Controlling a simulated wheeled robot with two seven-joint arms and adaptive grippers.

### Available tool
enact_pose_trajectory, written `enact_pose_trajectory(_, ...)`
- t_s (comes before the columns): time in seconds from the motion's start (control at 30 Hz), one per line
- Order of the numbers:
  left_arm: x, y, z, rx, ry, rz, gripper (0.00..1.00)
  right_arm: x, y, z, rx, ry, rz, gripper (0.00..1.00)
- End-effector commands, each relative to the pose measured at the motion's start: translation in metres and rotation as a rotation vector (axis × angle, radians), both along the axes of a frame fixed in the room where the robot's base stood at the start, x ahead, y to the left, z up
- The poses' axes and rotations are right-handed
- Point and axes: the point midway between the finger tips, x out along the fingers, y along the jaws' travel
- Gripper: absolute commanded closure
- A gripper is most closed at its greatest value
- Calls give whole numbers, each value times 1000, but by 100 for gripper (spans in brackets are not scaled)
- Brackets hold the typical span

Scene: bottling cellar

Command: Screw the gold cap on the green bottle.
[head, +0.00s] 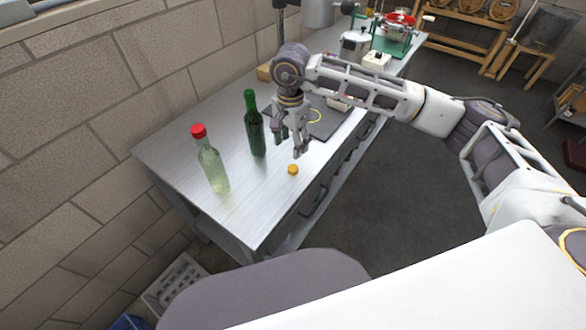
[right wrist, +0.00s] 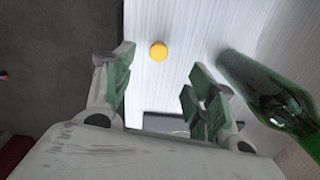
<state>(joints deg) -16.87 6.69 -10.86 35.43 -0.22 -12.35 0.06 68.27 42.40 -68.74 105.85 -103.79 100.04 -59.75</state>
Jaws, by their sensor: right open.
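The green bottle (head: 254,125) stands upright on the metal table, and no cap shows on its mouth. In the right wrist view the green bottle (right wrist: 270,95) is at the right, beside my gripper. The gold cap (head: 293,169) lies on the table in front of the bottle, near the table's edge. It also shows in the right wrist view (right wrist: 159,51), beyond and between the fingertips. My right gripper (head: 290,143) is open and empty, above the table between the bottle and the cap. My left gripper is not in view.
A clear bottle with a red cap (head: 211,162) stands on the table (head: 243,217) left of the green bottle. A dark mat (head: 325,122) lies behind my right gripper. Pots and a red-and-green device (head: 395,35) stand at the far end. The table's front corner is clear.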

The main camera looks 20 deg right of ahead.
Motion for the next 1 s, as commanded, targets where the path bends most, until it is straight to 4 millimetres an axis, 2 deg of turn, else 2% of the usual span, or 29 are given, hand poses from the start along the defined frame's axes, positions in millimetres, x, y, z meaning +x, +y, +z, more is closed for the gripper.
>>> enact_pose_trajectory(0.2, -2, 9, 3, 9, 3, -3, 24, -1, -1, -30, -2, 3, -1, 44)
enact_pose_trajectory(0.43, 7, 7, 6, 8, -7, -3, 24, 0, -1, -55, -1, 2, -1, 44)
enact_pose_trajectory(0.77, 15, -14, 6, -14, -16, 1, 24, 0, 0, -61, 0, 1, 0, 44)
enact_pose_trajectory(1.0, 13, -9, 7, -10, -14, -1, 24, 0, -1, -65, 0, 1, -1, 44)
